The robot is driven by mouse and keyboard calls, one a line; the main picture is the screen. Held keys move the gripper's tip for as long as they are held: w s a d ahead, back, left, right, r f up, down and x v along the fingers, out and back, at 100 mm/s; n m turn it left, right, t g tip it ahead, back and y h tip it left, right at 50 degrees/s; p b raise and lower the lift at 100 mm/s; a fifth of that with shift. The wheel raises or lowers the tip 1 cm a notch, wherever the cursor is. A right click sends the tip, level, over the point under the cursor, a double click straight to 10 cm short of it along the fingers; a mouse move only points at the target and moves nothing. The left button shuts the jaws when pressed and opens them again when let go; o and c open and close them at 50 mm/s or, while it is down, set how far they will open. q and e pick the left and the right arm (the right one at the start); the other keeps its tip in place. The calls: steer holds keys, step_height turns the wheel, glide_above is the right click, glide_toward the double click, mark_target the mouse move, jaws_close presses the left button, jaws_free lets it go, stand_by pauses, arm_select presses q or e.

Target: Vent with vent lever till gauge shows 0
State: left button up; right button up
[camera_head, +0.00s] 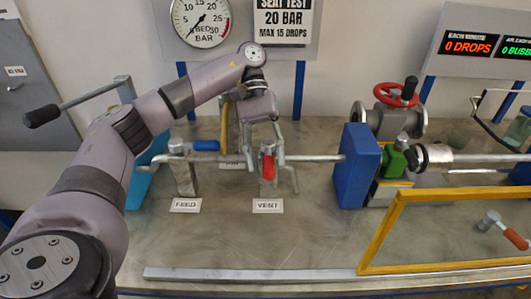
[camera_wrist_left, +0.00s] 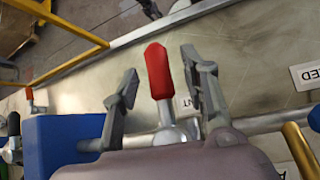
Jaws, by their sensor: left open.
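The vent lever (camera_head: 268,167) has a red handle and stands at the pipe behind the VENT label (camera_head: 267,206). The red handle also shows in the left wrist view (camera_wrist_left: 158,70). My left gripper (camera_head: 264,160) is open, with one finger on each side of the handle. In the left wrist view my left gripper (camera_wrist_left: 165,88) shows a gap between each finger and the handle. The round pressure gauge (camera_head: 200,20) hangs on the back panel; its needle points to the lower left, but the exact reading is too small to tell.
The blue-handled feed lever (camera_head: 205,145) is left of the vent lever on the same pipe. A blue block (camera_head: 357,165), a red handwheel (camera_head: 396,95) and a yellow frame (camera_head: 393,225) stand to the right.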

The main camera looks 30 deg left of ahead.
arm_select(q)
steer(key=shift+w, duration=0.1)
steer(key=shift+v, duration=3.7)
